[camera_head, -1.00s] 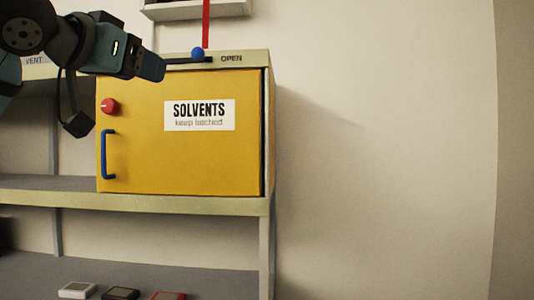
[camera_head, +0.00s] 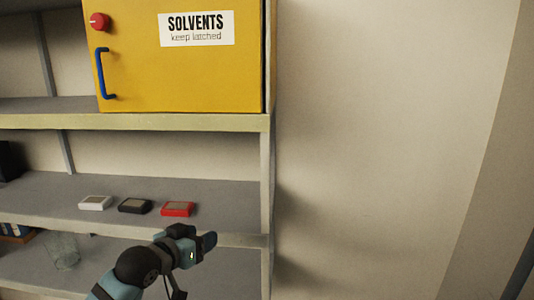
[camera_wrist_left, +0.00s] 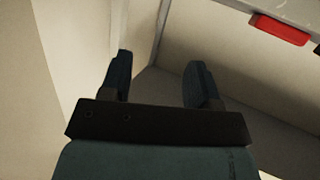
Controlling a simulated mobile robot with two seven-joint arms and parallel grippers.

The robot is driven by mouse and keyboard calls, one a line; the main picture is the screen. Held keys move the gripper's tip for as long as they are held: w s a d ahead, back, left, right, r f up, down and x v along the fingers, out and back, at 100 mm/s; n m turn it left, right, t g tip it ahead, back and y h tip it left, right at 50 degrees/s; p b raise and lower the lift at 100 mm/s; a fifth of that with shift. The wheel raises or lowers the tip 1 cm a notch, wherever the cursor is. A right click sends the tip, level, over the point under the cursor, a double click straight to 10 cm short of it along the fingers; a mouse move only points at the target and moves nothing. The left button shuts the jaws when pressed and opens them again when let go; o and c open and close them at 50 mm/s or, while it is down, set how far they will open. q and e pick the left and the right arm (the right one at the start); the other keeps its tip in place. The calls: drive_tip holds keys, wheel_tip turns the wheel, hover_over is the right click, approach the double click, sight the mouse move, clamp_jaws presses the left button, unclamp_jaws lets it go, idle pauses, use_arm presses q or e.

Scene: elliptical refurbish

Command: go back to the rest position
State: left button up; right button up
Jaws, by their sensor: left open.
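My left gripper (camera_head: 209,242) is low in the head view, in front of the lower shelves, near the shelf's right post. In the left wrist view its two fingers (camera_wrist_left: 160,82) stand apart with nothing between them. It touches nothing that I can see. The yellow solvents cabinet (camera_head: 180,75) stands on the shelf above, with its door against the frame, a blue handle (camera_head: 104,73) and a red knob (camera_head: 99,21). The cabinet's top is out of view. My right gripper is not in view.
A white box (camera_head: 95,203), a black box (camera_head: 135,206) and a red box (camera_head: 178,209) lie on the middle shelf (camera_head: 225,195) behind my arm. A clear glass container (camera_head: 64,252) stands on the bottom shelf. The wall at the right (camera_head: 390,130) is bare, with free room before it.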

use_arm(q)
drive_tip(key=s+a+f+n+g+y+p, duration=0.1)
drive_tip(key=s+f, duration=0.6)
drive_tip(key=f, duration=0.4)
drive_tip(key=s+a+f+y+p, duration=0.1)
drive_tip(key=s+f, duration=0.6)
drive_tip(key=f, duration=0.3)
drive_tip(key=s+a+f+y, duration=0.1)
drive_tip(key=s+f, duration=0.4)
drive_tip(key=s, duration=0.4)
drive_tip(key=s+a+f+g+y, duration=0.1)
drive_tip(key=s+f, duration=0.5)
drive_tip(key=s, duration=0.3)
drive_tip(key=shift+n+p, duration=0.3)
drive_tip(key=shift+p, duration=0.1)
